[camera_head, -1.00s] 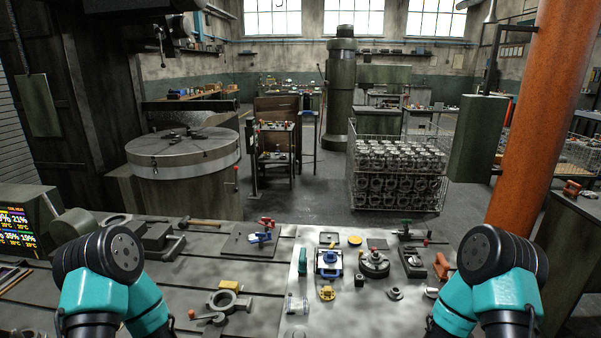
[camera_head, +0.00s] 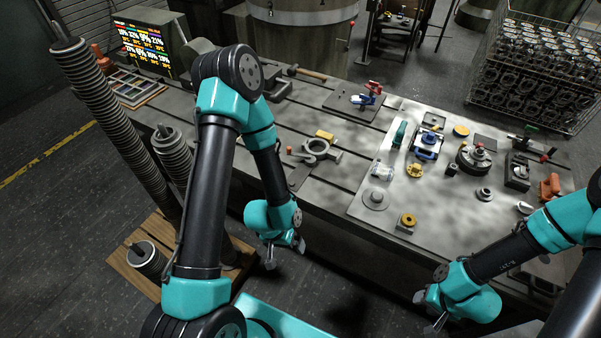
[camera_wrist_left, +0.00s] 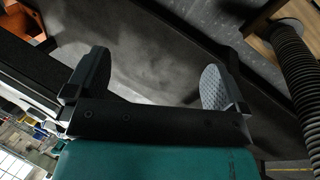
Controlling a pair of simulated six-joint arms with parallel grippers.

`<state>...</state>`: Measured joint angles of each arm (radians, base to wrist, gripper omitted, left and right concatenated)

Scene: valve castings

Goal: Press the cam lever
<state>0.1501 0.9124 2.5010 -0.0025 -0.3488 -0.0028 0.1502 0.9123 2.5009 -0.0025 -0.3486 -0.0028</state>
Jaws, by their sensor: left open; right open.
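Several small levers show on the bench in the head view; I cannot tell which is the cam lever. A lever with an orange knob (camera_head: 290,150) lies beside a grey ring casting (camera_head: 318,151). A red-handled clamp with a blue part (camera_head: 370,95) sits on a dark plate. A red-knobbed lever (camera_head: 545,155) is at the right. My left gripper (camera_head: 284,254) is open in front of the bench's near edge; the left wrist view shows its spread fingers (camera_wrist_left: 155,86) with nothing between them. My right gripper (camera_head: 429,313) is open and empty, also short of the bench.
A light plate (camera_head: 362,205) on the bench carries a blue fixture (camera_head: 428,143), a round dark fixture (camera_head: 473,160) and yellow-topped parts. A monitor (camera_head: 143,45) stands at the back left. Tall ribbed columns (camera_head: 115,115) rise left of my left arm.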

